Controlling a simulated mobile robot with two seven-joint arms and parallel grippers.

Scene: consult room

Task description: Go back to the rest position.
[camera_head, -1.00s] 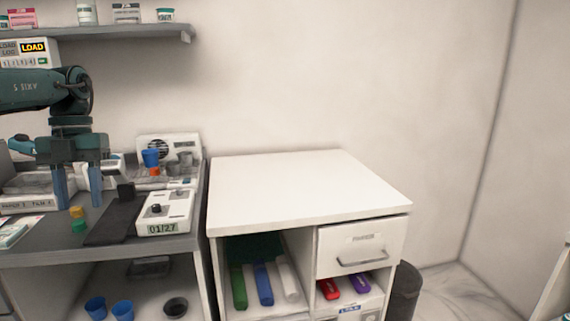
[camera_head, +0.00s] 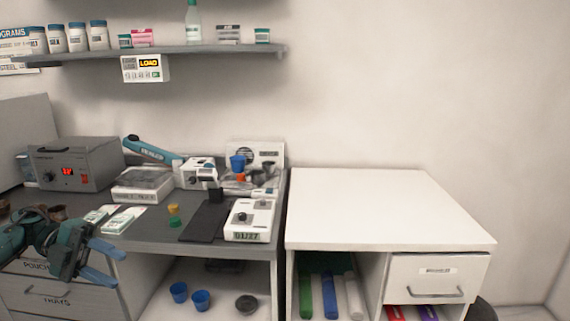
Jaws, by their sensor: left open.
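My left gripper (camera_head: 118,267) is at the lower left of the head view, in front of the drawers below the dark counter (camera_head: 68,210). Its two blue fingers are apart, with nothing between them, and point to the right. The arm is folded low and hides part of the drawer fronts. My right gripper is not in view.
A grey box with a red display (camera_head: 75,163), a sealer with a blue arm (camera_head: 152,150), pouches (camera_head: 122,219), small yellow and green caps and a white device (camera_head: 250,219) stand on the counter. The white cabinet top (camera_head: 385,205) to the right is bare.

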